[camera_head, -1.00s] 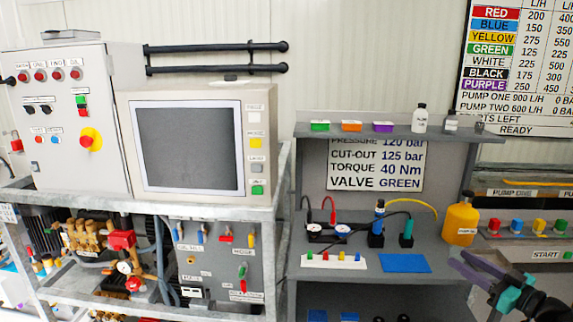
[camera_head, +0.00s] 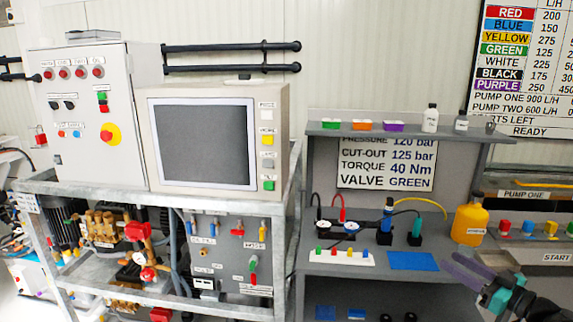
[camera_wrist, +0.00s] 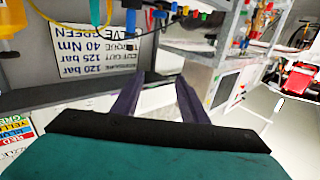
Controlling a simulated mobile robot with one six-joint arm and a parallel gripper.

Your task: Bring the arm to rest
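My gripper (camera_head: 452,267) is at the lower right of the head view, in front of the right end of the grey shelf unit. Its two purple fingers are apart with nothing seen held between them. In the wrist view the gripper (camera_wrist: 160,88) also shows its fingers spread, with the teal and black body below. The arm behind it runs out of the lower right corner of the head view, so most of it is hidden.
The grey shelf unit (camera_head: 300,262) carries gauges, a blue mat (camera_head: 413,261) and a yellow bottle (camera_head: 468,224) close behind my gripper. A metal-framed pump bench (camera_head: 170,198) with a monitor (camera_head: 205,145) stands left. Coloured blocks (camera_head: 528,227) sit on a bench at right.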

